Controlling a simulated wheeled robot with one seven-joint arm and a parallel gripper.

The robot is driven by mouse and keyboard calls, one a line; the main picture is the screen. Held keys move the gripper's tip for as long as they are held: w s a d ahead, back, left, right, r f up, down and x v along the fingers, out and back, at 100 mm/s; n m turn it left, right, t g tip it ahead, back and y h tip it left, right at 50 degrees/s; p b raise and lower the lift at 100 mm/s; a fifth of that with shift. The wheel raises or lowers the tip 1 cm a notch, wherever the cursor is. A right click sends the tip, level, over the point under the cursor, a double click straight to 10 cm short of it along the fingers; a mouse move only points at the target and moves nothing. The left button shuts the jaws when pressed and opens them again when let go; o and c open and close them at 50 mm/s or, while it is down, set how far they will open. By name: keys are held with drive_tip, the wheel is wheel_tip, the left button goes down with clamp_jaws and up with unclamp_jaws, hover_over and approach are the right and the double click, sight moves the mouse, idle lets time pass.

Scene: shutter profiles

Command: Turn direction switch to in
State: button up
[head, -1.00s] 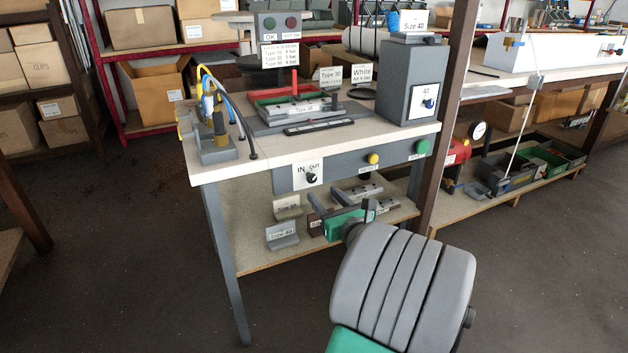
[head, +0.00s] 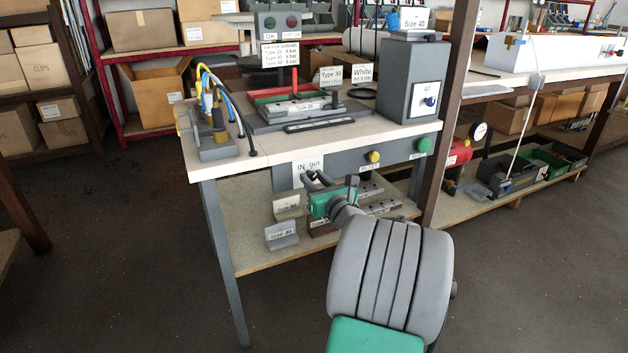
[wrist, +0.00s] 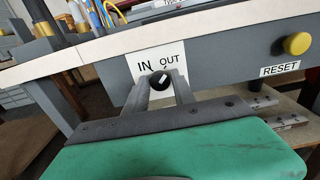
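The direction switch is a black round knob (wrist: 159,80) on a white plate (wrist: 150,62) marked IN at left and OUT at right. In the wrist view its white pointer line tilts up to the right, towards OUT. My gripper (wrist: 160,86) is open, with one finger to each side of the knob. I cannot tell whether the fingers touch it.
A yellow RESET button (wrist: 297,43) and a green button (head: 424,145) are on the same panel to the right. The white bench top (head: 270,150) overhangs just above. A lower shelf (head: 255,252) with labelled profile pieces lies below my gripper.

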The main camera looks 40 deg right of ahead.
clamp_jaws()
drive_tip(key=shift+n, duration=0.4)
drive_tip(key=n+p, duration=0.1)
drive_tip(key=n, duration=0.1)
drive_tip(key=shift+n+p, duration=0.4)
drive_tip(key=n, duration=0.3)
drive_tip(key=shift+n+p, duration=0.3)
drive_tip(key=n, duration=0.5)
drive_tip(key=shift+f+b, duration=0.1)
drive_tip(key=shift+b, duration=0.25)
drive_tip(key=n+b, duration=0.1)
drive_tip(key=n, duration=0.4)
drive_tip(key=shift+n+b, duration=0.3)
drive_tip(key=shift+b, duration=0.1)
drive_tip(key=shift+o, duration=2.2)
unclamp_jaws()
